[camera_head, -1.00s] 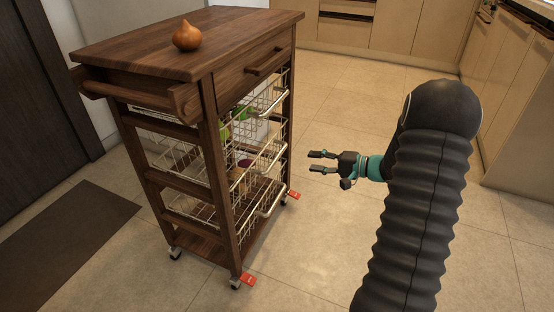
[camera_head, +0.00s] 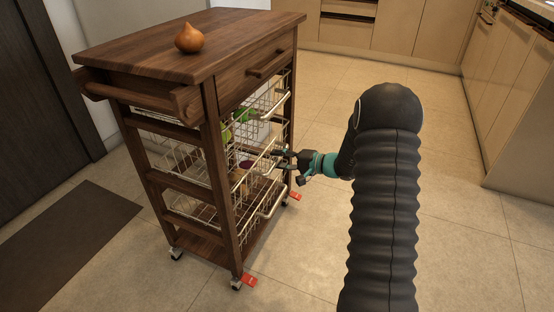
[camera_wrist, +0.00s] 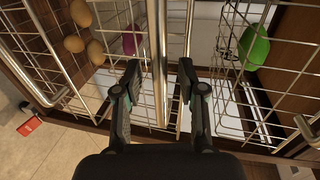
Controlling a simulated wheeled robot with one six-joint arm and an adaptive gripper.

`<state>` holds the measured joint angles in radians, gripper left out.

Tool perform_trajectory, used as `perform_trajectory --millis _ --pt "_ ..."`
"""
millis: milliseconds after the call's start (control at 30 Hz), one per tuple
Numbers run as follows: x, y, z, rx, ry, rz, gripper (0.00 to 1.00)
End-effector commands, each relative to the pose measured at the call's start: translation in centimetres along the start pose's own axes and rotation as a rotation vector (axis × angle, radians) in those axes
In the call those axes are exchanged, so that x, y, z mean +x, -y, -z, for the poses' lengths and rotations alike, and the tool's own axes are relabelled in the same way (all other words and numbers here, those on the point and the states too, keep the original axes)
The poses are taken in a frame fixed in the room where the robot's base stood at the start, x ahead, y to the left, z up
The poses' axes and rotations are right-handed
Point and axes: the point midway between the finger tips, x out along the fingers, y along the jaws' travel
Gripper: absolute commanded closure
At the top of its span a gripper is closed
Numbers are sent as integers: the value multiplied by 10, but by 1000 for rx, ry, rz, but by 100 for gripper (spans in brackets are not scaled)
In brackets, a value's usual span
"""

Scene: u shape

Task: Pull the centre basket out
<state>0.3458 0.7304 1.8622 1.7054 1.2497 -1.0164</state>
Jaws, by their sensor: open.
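The wooden cart holds three wire baskets stacked one above another. The centre basket's metal handle bar (camera_head: 264,160) runs along its front, and the basket looks pushed in. My gripper (camera_head: 281,159) is at this handle, in front of the cart's open side. In the wrist view, my gripper (camera_wrist: 160,76) is open, with one finger on each side of the handle bar (camera_wrist: 157,38). I cannot tell whether either finger touches the bar. A purple vegetable (camera_wrist: 131,40) shows behind the bar.
The upper basket's handle (camera_head: 276,108) is above my gripper, the lower one's (camera_head: 273,203) below it. A green vegetable (camera_wrist: 254,46) and several potatoes (camera_wrist: 75,43) show in baskets. An onion (camera_head: 189,38) stands on top. Red wheel tabs (camera_head: 249,281) stick out. Floor before the cart is clear.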

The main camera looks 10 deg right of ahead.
Motion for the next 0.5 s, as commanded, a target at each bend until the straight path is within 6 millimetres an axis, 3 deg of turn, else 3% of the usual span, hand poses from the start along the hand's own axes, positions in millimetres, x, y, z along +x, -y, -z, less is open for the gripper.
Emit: perform_trajectory --millis 367,400,500 --pt "8 0 0 0 1 0 60" --pt "8 0 -1 0 1 0 62" --pt "8 0 -1 0 2 0 87"
